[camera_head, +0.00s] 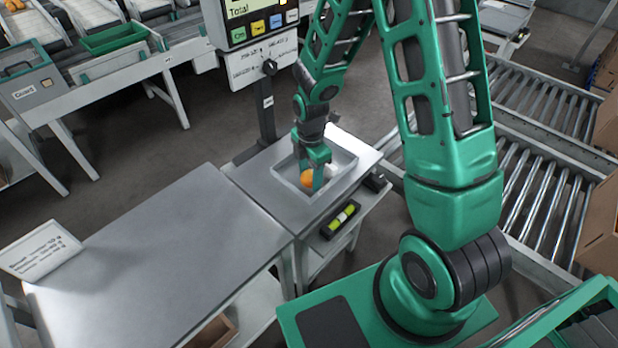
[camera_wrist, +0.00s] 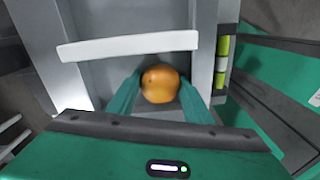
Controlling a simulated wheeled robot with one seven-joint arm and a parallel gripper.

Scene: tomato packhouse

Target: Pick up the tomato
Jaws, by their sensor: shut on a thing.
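The orange tomato (camera_head: 308,180) is in the shallow grey tray (camera_head: 343,157) on the scale stand. It also shows in the wrist view (camera_wrist: 160,84), between the two green fingers. My gripper (camera_head: 315,178) points down into the tray, with its fingers on both sides of the tomato and shut on it. In the wrist view my gripper (camera_wrist: 158,92) has a finger close against each side of the tomato. Whether the tomato touches the tray floor I cannot tell.
A display on a post (camera_head: 262,25) stands just behind the tray. A bare metal table (camera_head: 160,262) with a white sign (camera_head: 42,248) lies to the left. Roller conveyors (camera_head: 540,190) are on the right. A yellow-green level (camera_head: 341,217) sits at the stand's front.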

